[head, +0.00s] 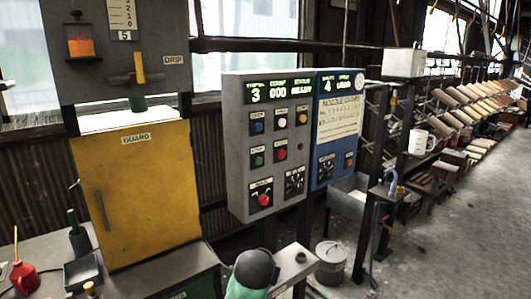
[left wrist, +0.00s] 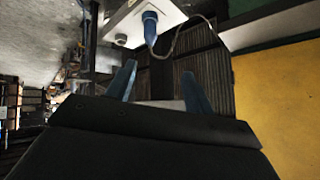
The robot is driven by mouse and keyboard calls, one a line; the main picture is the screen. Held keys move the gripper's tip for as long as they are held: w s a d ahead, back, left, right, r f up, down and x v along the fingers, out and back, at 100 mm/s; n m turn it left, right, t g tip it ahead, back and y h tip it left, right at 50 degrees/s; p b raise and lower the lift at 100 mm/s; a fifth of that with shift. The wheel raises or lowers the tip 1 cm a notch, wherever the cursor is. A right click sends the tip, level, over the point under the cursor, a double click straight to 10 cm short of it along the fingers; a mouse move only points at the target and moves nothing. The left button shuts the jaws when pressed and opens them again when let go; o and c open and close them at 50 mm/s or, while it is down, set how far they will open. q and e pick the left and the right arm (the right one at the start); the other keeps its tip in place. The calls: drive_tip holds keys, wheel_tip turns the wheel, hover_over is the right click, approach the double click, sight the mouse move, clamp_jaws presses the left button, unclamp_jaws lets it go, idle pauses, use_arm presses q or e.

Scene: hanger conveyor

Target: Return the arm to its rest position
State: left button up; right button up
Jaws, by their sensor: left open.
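In the left wrist view my left gripper (left wrist: 160,84) shows two blue-grey fingers spread apart, with nothing between them. Behind the fingers are a dark ribbed surface and a pale strip. Neither of my grippers can be made out in the head view, and my right gripper shows in no view.
A grey and blue control panel (head: 241,148) stands mid-picture, right of the yellow guard (head: 150,195). The yellow surface also fills the right of the wrist view (left wrist: 280,110). A blue fitting (left wrist: 150,28) with a hose lies beyond my fingers. Open floor (head: 470,220) is at right.

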use_arm(q)
drive_tip(key=s+a+f+g, duration=0.2)
drive_tip(key=s+a+f, duration=0.2)
drive_tip(key=s+f, duration=0.5)
drive_tip(key=s+a+f+n+g, duration=0.1)
drive_tip(key=s+a+f+g, duration=0.2)
drive_tip(key=s+f, duration=0.6)
drive_tip(key=s+a+f+g, duration=0.2)
drive_tip(key=s+a+f, duration=0.5)
drive_tip(key=s, duration=1.4)
wheel_tip(320, 180, down, 3)
drive_tip(key=shift+s+r+n+g+h, duration=0.1)
drive_tip(key=shift+s+n+g+h, duration=0.2)
drive_tip(key=shift+n+g+h, duration=0.1)
drive_tip(key=shift+a, duration=0.1)
